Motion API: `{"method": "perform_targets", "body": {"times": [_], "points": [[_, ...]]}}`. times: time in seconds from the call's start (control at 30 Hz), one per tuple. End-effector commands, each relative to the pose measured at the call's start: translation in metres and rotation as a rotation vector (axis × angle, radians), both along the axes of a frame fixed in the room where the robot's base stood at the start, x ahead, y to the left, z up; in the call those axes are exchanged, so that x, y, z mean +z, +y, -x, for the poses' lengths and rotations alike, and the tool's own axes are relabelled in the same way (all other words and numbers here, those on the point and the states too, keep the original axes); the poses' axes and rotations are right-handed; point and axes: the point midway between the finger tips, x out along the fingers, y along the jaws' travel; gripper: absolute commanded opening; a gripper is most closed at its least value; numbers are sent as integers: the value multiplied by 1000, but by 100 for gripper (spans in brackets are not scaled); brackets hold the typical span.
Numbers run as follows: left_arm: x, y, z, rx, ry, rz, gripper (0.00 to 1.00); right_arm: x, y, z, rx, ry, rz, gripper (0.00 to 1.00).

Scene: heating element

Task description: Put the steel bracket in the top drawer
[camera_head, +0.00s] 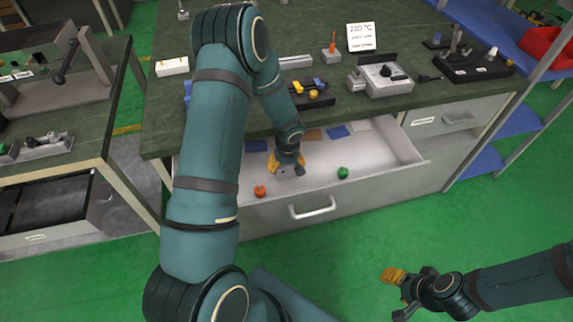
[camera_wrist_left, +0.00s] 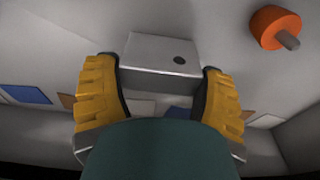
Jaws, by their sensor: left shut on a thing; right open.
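The steel bracket (camera_wrist_left: 160,55) is a grey metal piece with a dark round hole, seen in the left wrist view between the yellow fingers. My left gripper (camera_head: 287,165) reaches down into the open top drawer (camera_head: 385,175). It is shut on the bracket, with a finger on each side, as the left wrist view shows (camera_wrist_left: 158,95). In the head view the bracket is mostly hidden by the gripper. I cannot tell whether it touches the drawer floor. My right gripper (camera_head: 396,292) is open and empty above the green floor at the lower right.
In the drawer are an orange knob (camera_head: 260,191), also in the left wrist view (camera_wrist_left: 275,27), a green knob (camera_head: 343,172) and flat coloured pieces (camera_head: 338,131). The workbench top (camera_head: 210,115) above holds tools and a sign (camera_head: 361,37). Blue shelves (camera_head: 490,163) stand at right.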

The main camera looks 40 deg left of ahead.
Motion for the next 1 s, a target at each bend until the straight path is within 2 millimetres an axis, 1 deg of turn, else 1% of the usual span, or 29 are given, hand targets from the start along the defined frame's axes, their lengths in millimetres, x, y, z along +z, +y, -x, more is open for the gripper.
{"method": "perform_targets", "body": {"times": [0.13, 0.17, 0.2, 0.47, 0.57, 0.67, 1.0], "points": [[-4, 0, 0, 0, 0, 0, 29, -5, 0, -1, -1, -2, 0, 54], [-3, 0, 0, 0, 1, 1, 85, -4, 0, -1, -1, -2, 0, 54], [-3, 0, 0, 0, 1, 1, 99, -4, 0, -1, -1, -2, 0, 54], [-2, 0, 0, 0, 1, 1, 100, -3, 0, -1, -1, -2, 0, 54], [1, 0, 0, 0, 1, 1, 100, 1, 0, 0, 0, 0, 0, 54], [14, -1, 0, 1, -2, -1, 100, 4, 0, 1, 0, 1, 0, 54], [84, -8, 6, 0, -2, 1, 100, 19, 0, 3, 2, 8, -1, 54]]}}
